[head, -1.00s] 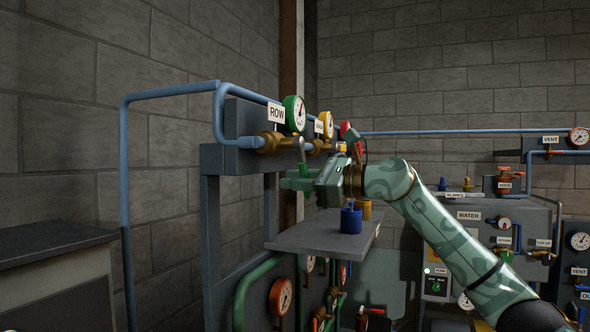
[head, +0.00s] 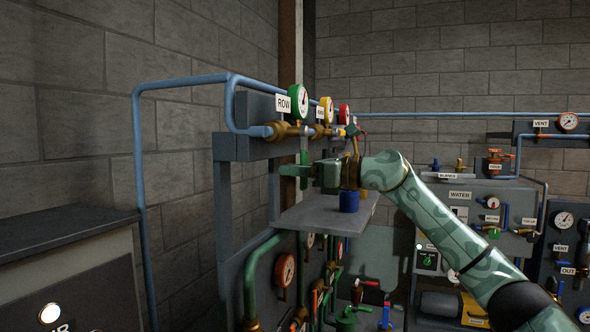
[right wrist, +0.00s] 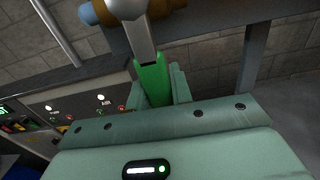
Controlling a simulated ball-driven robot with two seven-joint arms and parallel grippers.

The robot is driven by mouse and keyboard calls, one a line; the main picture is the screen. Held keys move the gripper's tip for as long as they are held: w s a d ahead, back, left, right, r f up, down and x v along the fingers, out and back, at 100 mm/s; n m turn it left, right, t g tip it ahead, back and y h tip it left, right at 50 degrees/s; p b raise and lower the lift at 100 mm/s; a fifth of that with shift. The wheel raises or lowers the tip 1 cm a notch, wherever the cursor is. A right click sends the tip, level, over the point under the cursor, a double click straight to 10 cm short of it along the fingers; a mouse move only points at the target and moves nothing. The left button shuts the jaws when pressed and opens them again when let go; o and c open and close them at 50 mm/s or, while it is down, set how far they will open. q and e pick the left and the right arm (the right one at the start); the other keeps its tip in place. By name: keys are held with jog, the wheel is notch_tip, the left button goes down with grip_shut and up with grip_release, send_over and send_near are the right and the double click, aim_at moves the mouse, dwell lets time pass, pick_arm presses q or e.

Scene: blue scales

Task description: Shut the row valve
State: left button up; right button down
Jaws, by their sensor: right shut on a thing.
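The row valve (head: 285,132) is a brass body on a blue pipe, under a white ROW tag (head: 284,103) and beside a green-rimmed gauge (head: 298,100). Its lever hangs down from the body. In the right wrist view the lever shows a grey shank (right wrist: 141,40) and a green grip (right wrist: 153,82). My right gripper (head: 302,171) is below the valve, shut on the green grip. Its fingers cover part of the grip. My left gripper is not in view.
More valves with yellow (head: 326,109) and red gauges continue along the pipe to the right. A grey shelf (head: 310,218) with a blue weight (head: 349,202) lies just below my right gripper. Lower red gauges and green pipes are beneath it. A bench (head: 70,232) stands at left.

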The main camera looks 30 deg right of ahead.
jog(key=c, duration=1.5)
grip_release()
jog(key=shift+b+v, duration=2.9)
jog(key=shift+v, duration=5.3)
